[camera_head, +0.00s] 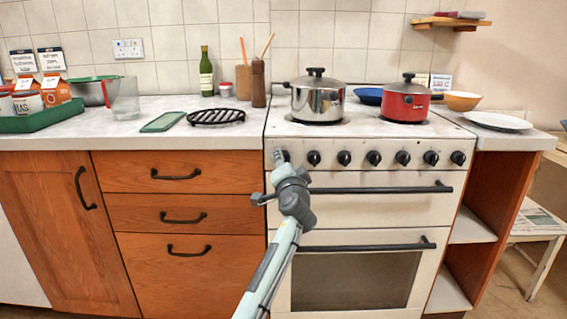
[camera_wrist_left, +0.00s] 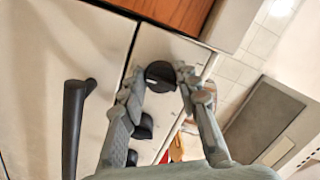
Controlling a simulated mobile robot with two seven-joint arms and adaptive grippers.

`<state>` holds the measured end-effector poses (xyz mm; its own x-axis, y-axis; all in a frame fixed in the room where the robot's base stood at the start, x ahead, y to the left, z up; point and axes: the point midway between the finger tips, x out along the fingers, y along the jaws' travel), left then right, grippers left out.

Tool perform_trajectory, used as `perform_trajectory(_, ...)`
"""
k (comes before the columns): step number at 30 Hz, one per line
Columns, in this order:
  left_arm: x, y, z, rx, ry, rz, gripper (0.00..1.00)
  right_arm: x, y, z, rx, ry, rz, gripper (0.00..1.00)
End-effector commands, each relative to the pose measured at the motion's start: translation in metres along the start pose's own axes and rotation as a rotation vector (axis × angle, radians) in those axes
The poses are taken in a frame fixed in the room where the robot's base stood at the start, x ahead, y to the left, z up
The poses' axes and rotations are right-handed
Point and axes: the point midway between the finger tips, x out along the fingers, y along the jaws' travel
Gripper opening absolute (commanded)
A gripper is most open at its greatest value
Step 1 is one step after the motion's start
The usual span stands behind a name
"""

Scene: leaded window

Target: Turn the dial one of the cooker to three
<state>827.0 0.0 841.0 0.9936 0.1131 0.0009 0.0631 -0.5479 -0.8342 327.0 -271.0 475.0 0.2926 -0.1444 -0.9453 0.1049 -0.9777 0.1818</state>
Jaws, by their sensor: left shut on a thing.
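The white cooker (camera_head: 360,215) stands at the middle right with a row of black dials along its front panel. Dial one, the leftmost dial (camera_head: 281,155), is largely covered by my left gripper (camera_head: 283,162) in the head view. In the left wrist view dial one (camera_wrist_left: 160,75) is a round black knob between the two fingers of my left gripper, which is shut on it. I cannot read which number it points to. The second dial (camera_head: 313,158) is just to the right, clear of the fingers. My right gripper is not in view.
A steel pot (camera_head: 317,100) and a red pot (camera_head: 403,104) stand on the hob. The upper oven handle (camera_head: 380,189) sticks out below the dials. A black trivet (camera_head: 216,116) lies on the worktop to the left. A white plate (camera_head: 497,121) is at the right.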

Motion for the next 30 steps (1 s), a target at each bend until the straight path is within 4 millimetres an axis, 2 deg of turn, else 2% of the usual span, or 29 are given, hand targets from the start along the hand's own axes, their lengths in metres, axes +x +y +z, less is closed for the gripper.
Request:
perform_trajectory(12, 0.001, -0.003, -0.002, 0.009, 0.004, -0.006, 0.02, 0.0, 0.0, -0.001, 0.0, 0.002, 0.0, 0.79)
perform_trajectory(13, 0.001, -0.003, -0.002, 0.009, 0.003, -0.006, 0.35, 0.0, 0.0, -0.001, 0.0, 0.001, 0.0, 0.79)
perform_trajectory(17, 0.001, -0.003, -0.001, 0.008, 0.003, -0.005, 0.51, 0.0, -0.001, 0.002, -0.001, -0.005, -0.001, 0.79)
perform_trajectory(26, -0.001, -0.001, 0.0, 0.007, 0.001, -0.002, 0.52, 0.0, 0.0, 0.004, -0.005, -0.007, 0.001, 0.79)
perform_trajectory(30, -0.013, 0.0, 0.0, 0.005, 0.001, -0.001, 0.52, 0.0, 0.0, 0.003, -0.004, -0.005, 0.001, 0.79)
